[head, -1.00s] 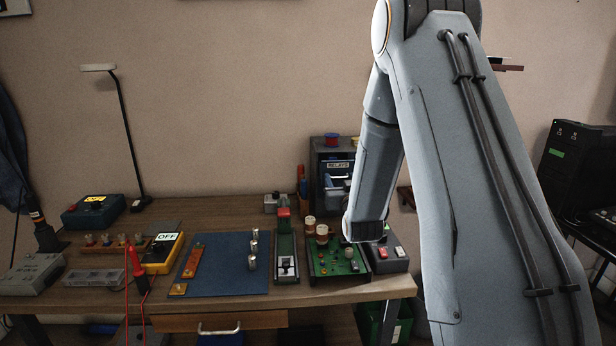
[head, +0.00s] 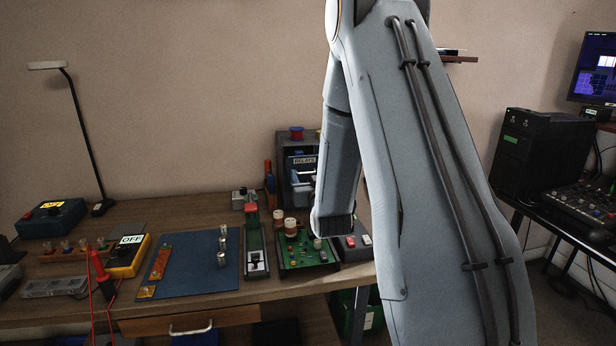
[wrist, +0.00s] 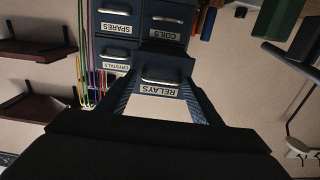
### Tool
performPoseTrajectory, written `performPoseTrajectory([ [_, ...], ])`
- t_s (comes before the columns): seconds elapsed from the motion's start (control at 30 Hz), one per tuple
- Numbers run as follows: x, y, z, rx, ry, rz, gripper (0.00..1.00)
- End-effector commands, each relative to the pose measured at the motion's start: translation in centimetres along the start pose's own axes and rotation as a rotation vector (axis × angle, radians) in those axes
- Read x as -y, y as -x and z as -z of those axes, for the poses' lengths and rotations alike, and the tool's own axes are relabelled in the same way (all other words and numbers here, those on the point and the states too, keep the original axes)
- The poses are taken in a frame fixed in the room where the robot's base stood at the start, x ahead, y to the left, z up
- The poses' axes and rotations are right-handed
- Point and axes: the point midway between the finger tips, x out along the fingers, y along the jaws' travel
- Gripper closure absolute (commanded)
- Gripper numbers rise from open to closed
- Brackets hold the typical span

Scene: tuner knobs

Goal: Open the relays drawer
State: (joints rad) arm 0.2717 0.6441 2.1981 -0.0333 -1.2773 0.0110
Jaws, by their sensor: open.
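The relays drawer (wrist: 162,72) shows in the wrist view, upside down, with its RELAYS label and a pale bar handle (wrist: 163,81). Its front appears to stand out from the neighbouring drawer fronts. It also shows in the head view (head: 303,161), partly hidden by my arm. The small dark cabinet (head: 284,180) holding it stands at the back right of the bench. My gripper (wrist: 160,88) is open, its two fingers on either side of the drawer front and handle. I cannot tell whether the fingers touch it. My gripper's fingers are hidden in the head view.
The coils (wrist: 166,20), spares (wrist: 116,17) and crystals (wrist: 115,56) drawers look shut. A green circuit board (head: 300,255) lies before the cabinet, with a grey box with buttons (head: 355,247) beside it. Coloured wires (wrist: 90,75) hang near the cabinet. The blue mat (head: 190,275) lies to the left.

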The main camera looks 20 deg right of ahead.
Motion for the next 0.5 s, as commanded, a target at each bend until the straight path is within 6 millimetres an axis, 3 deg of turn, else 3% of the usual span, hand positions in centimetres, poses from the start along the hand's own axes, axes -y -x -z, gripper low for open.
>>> performPoseTrajectory([
  [0.17,0.0,1.4,-0.1,0.001,0.000,0.000,0.41],
  [0.5,-0.2,6.6,0.0,0.001,0.000,-0.003,0.41],
])
